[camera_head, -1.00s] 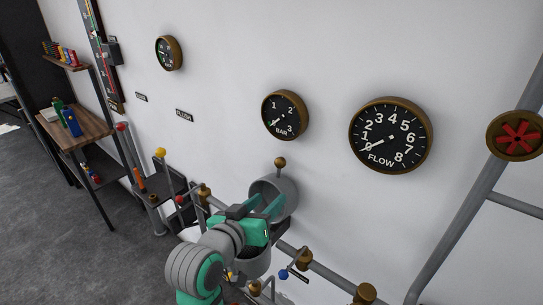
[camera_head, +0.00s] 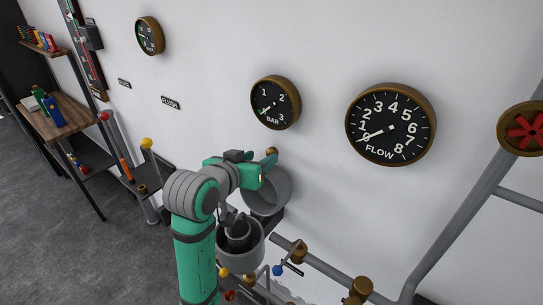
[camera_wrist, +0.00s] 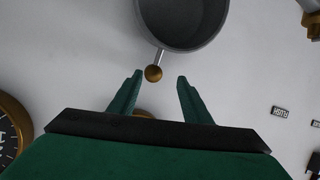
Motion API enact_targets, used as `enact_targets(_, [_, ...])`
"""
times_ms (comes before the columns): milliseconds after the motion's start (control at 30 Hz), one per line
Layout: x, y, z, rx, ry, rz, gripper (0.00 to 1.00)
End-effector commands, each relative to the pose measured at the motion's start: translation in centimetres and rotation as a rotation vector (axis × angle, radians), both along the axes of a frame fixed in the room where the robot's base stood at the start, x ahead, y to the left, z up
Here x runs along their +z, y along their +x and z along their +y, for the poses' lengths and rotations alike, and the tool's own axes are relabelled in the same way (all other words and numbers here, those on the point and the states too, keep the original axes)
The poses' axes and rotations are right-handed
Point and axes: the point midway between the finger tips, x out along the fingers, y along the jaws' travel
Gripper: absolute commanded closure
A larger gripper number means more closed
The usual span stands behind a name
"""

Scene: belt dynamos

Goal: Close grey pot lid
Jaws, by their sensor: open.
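The grey pot lid (camera_head: 285,188) stands open and tilted up near the wall, its hollow side facing out. A brass knob (camera_head: 272,151) on a short stem sticks out from its upper rim. The grey pot (camera_head: 253,257) is below it, with a dark round thing inside. My gripper (camera_head: 264,167) is open at the top of the lid, partly covering it. In the wrist view the knob (camera_wrist: 153,73) shows between the open fingertips, nearer the left one; I cannot tell whether it touches. The lid (camera_wrist: 183,22) shows beyond it.
A pipe with brass fittings (camera_head: 298,251) and small coloured knobs runs right of the pot. Gauges (camera_head: 275,103) hang on the wall above. A yellow-tipped lever (camera_head: 147,143) and a wooden shelf (camera_head: 60,122) are at left.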

Motion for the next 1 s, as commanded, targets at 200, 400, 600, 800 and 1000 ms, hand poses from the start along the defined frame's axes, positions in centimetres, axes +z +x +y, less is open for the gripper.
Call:
enact_targets(200, [-0.9, 2.0, -2.3, -0.022, 0.0, 0.002, 0.56])
enact_targets(400, [-1.1, 2.5, -2.8, -0.024, 0.0, 0.0, 0.56])
enact_targets(600, [-1.1, 2.5, -2.7, -0.022, 0.001, 0.0, 0.58])
enact_targets(800, [-1.1, 2.4, -2.6, -0.021, 0.0, 0.0, 1.0])
enact_targets(1000, [-1.1, 2.3, -2.7, -0.022, -0.004, -0.006, 1.0])
